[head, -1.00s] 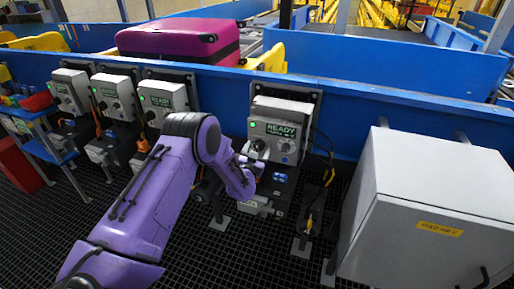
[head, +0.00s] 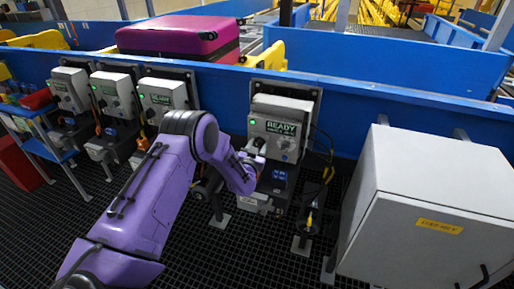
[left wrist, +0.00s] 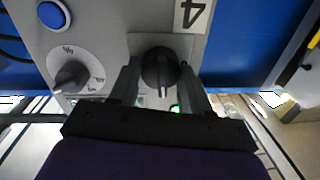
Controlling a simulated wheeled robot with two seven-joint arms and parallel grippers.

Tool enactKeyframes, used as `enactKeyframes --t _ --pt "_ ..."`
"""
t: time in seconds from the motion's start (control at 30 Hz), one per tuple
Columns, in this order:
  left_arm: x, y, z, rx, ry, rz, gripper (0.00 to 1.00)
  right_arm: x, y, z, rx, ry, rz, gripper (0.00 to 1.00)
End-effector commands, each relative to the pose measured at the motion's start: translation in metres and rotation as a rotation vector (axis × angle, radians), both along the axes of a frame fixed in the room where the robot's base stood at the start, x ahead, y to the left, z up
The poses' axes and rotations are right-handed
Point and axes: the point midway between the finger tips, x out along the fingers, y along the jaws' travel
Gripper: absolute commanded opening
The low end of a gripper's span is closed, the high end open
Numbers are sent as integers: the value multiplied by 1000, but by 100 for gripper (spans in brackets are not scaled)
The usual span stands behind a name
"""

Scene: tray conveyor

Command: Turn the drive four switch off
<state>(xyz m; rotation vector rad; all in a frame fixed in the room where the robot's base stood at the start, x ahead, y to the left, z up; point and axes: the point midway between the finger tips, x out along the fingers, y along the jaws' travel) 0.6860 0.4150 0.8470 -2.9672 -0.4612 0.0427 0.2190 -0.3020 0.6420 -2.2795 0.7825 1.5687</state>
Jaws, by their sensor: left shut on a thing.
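The drive four control box (head: 279,137) is light grey with a green lamp and a READY display, fixed on the blue side wall. In the left wrist view its face (left wrist: 103,30) carries a "4" label. The black rotary switch (left wrist: 161,66) sits between the fingers of my left gripper (left wrist: 161,82), which is shut on it. The switch's ridge points roughly toward the bottom of that view. In the head view, my left gripper (head: 256,157) is at the lower left of the box and partly hides the switch. My right gripper is not in view.
A dial (left wrist: 72,76) and a blue button (left wrist: 53,15) sit beside the switch. Several similar grey boxes (head: 164,97) line the wall to the left. A large grey cabinet (head: 430,205) stands at the right. A magenta suitcase (head: 178,37) lies behind the wall.

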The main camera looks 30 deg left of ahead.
Motion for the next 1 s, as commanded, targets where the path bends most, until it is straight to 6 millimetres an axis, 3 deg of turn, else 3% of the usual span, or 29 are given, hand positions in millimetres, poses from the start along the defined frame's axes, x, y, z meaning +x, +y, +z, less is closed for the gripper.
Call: enactKeyframes --t 1.0 --pt "0 4 0 -896 -219 2 17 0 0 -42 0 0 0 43"
